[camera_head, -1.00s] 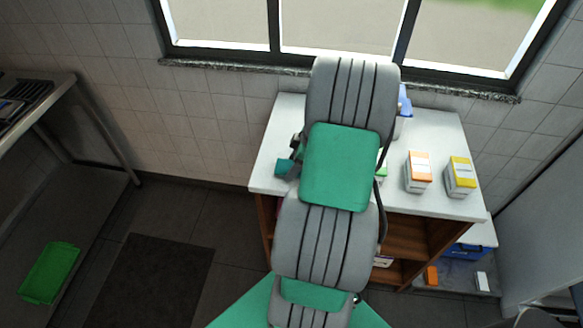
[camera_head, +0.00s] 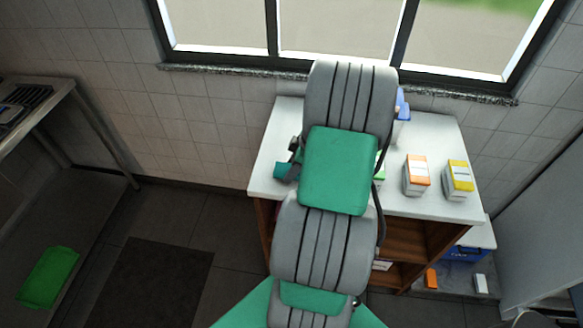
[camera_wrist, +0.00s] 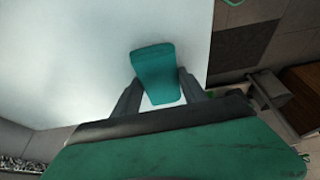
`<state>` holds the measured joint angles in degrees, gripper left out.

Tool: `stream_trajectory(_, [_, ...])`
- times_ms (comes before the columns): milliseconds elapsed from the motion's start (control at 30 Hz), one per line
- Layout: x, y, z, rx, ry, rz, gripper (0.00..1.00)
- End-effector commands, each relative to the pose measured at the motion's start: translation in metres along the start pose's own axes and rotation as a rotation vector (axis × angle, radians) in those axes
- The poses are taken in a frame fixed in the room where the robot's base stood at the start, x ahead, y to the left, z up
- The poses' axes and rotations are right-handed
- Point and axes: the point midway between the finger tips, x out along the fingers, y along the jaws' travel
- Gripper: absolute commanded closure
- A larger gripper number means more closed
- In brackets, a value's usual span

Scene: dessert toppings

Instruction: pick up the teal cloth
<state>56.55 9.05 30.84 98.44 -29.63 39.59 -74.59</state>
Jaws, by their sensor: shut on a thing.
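The teal cloth (camera_head: 283,170) shows as a small teal patch near the left edge of the white counter, beside my arm. In the wrist view the cloth (camera_wrist: 155,66) is a folded, narrow piece between the two fingers. My gripper (camera_wrist: 158,80) is shut on it, with one finger at each side. In the head view my gripper (camera_head: 295,152) is partly hidden by my arm. Whether the cloth touches the counter or is just above it, I cannot tell.
The white counter (camera_head: 268,150) stands under the window. An orange-and-white box (camera_head: 416,175) and a yellow-and-white box (camera_head: 458,179) stand on its right side. A blue-and-white container (camera_head: 402,112) is behind my arm. A green tray (camera_head: 48,277) lies at the lower left.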

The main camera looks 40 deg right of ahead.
Motion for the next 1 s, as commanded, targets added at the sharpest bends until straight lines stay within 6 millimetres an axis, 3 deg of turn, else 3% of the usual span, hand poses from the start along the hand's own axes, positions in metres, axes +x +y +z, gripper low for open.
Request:
stream_trajectory(167, [-0.030, -0.001, -0.011, -0.004, 0.000, 0.009, 0.89])
stream_trajectory(367, [-0.085, -0.046, -0.022, -0.002, -0.001, 0.012, 0.89])
stream_trajectory(500, [-0.105, -0.088, -0.020, 0.001, -0.001, 0.010, 0.89])
stream_trajectory(700, [-0.125, -0.126, -0.019, 0.002, 0.000, 0.007, 0.89])
stream_trajectory(1000, [-0.130, -0.136, -0.020, -0.001, 0.000, 0.003, 0.89])
